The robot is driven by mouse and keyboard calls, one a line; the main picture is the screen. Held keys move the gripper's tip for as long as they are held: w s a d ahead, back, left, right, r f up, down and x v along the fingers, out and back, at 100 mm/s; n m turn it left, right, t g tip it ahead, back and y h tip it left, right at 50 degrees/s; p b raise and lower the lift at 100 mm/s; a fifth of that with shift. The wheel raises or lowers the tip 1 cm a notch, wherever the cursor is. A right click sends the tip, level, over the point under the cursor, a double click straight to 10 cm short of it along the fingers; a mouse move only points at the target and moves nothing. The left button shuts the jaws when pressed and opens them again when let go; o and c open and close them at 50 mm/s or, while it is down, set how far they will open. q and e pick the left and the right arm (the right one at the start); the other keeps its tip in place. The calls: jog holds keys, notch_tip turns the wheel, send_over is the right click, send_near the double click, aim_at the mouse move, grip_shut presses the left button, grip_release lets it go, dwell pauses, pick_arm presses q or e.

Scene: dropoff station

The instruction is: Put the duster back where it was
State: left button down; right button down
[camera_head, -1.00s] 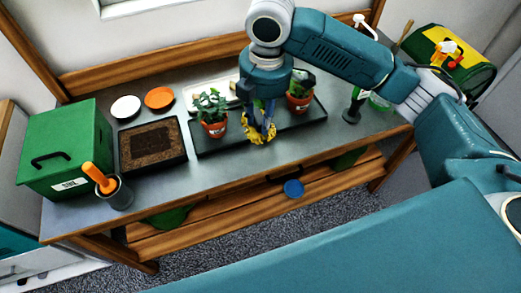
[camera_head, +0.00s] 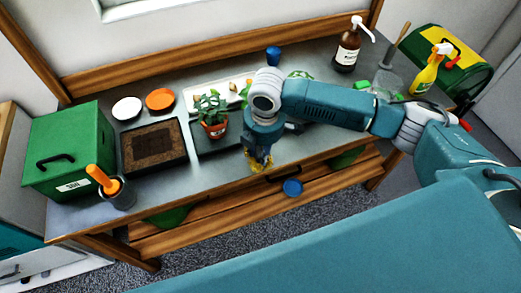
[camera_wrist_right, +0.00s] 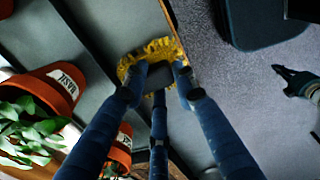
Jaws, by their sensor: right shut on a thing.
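My right gripper (camera_head: 258,168) points down over the front edge of the workbench (camera_head: 206,177). It is shut on the duster (camera_head: 256,170), whose yellow fringe shows at the fingertips. In the right wrist view the duster (camera_wrist_right: 158,48) has a ruffled yellow edge and a dark grey middle, held between the fingers (camera_wrist_right: 158,85). Part of the duster is hidden by the fingers. A dark part at the right edge of the wrist view may be my left gripper (camera_wrist_right: 297,82); its state is unclear. The head view does not show the left gripper.
A potted plant (camera_head: 213,118) stands in a black tray (camera_head: 218,146) left of my right gripper. A soil tray (camera_head: 153,147), green box (camera_head: 68,150) and grey pot with an orange handle (camera_head: 118,193) are farther left. A pump bottle (camera_head: 347,52) and yellow spray bottle (camera_head: 424,76) stand at right.

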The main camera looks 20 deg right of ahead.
jog(key=c, duration=1.4)
grip_release()
jog(key=shift+f, duration=0.15)
jog(key=r, duration=0.4)
jog(key=r+b, duration=0.1)
jog(key=r, duration=0.3)
jog(key=s+r+b, duration=0.1)
jog(key=r, duration=0.3)
jog(key=shift+d+r, duration=0.1)
jog(key=shift+r, duration=0.05)
jog(key=shift+s, duration=0.1)
